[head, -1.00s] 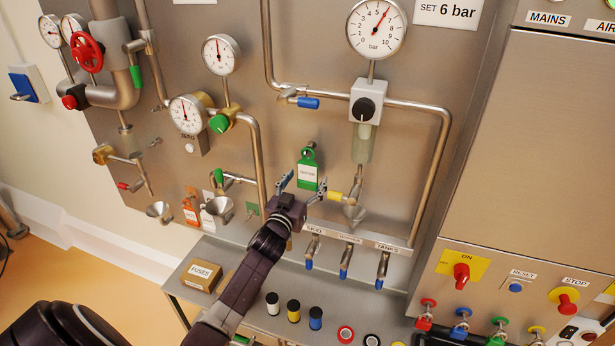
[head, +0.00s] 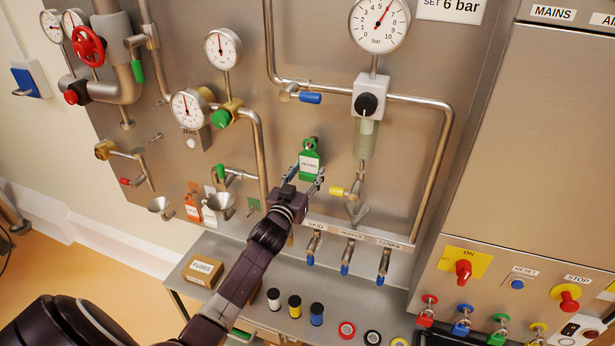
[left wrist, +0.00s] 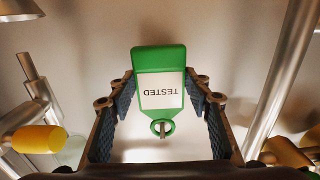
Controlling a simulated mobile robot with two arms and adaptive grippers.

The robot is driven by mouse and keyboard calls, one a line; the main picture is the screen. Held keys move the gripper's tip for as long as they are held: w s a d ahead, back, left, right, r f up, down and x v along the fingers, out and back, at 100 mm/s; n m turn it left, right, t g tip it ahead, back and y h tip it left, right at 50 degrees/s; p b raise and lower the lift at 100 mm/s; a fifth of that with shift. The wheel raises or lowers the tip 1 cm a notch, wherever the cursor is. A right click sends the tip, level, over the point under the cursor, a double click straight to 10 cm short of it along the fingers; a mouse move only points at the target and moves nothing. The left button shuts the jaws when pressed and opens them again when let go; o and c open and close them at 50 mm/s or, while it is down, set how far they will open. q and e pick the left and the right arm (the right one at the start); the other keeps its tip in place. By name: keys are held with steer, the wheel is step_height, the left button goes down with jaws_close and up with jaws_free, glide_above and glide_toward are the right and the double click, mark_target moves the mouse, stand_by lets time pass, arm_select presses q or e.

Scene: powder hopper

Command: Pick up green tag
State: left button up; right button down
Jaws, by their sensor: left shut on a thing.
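The green tag (head: 311,148) hangs upright on the steel panel in the head view, with a white label. In the left wrist view the green tag (left wrist: 158,58) shows upside down, and its label reads TESTED. Its ring (left wrist: 162,127) is around a small peg. My left gripper (head: 308,176) is at the tag from below, with one finger on each side. In the left wrist view my left gripper (left wrist: 160,92) is shut on the tag's side edges. My right gripper is not in view.
A yellow-handled valve (head: 342,191) and a steel funnel (head: 357,212) are close to the right of the gripper. A vertical pipe (head: 262,165) runs to its left. Orange and white tags (head: 194,206) hang lower left.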

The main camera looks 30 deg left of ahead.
arm_select(q)
steer(key=r+b+v, duration=0.1)
steer(key=b+v, duration=0.1)
steer(key=v, duration=1.6)
steer(key=shift+r, duration=0.25)
steer(key=shift+s, duration=0.1)
steer(key=v, duration=0.7)
steer(key=shift+s+p, duration=0.2)
steer(key=shift+p, duration=0.2)
